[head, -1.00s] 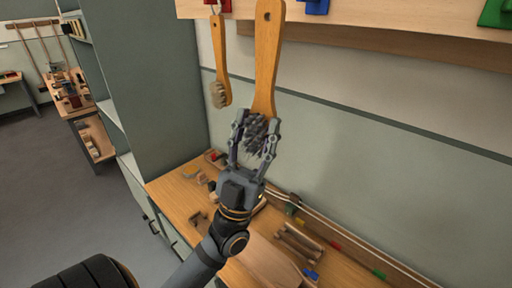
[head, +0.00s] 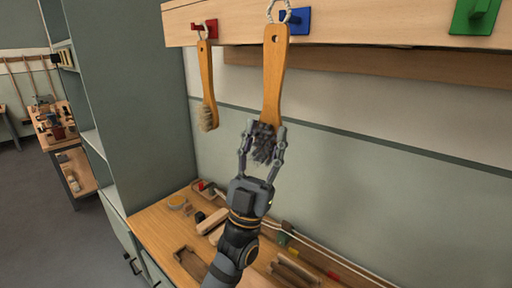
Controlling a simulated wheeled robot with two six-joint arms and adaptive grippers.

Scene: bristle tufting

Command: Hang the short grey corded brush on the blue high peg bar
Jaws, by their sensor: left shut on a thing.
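The grey-bristled brush (head: 273,85) is upright, handle up, with a pale grey cord loop (head: 278,11) at its top. My left gripper (head: 263,148) is shut on its bristle end from below. The blue peg (head: 296,21) sits on the wooden high bar (head: 370,28). The loop is just left of the peg and overlaps its left edge in the picture; I cannot tell whether it is around the peg. My right gripper is out of view.
A brush with beige bristles (head: 206,90) hangs by a cord from the red peg (head: 205,28), just left of the held brush. A green peg (head: 475,15) is at the right. Below, a wooden bench (head: 150,222) carries blocks and small parts. A tall grey-green cabinet (head: 130,100) stands left.

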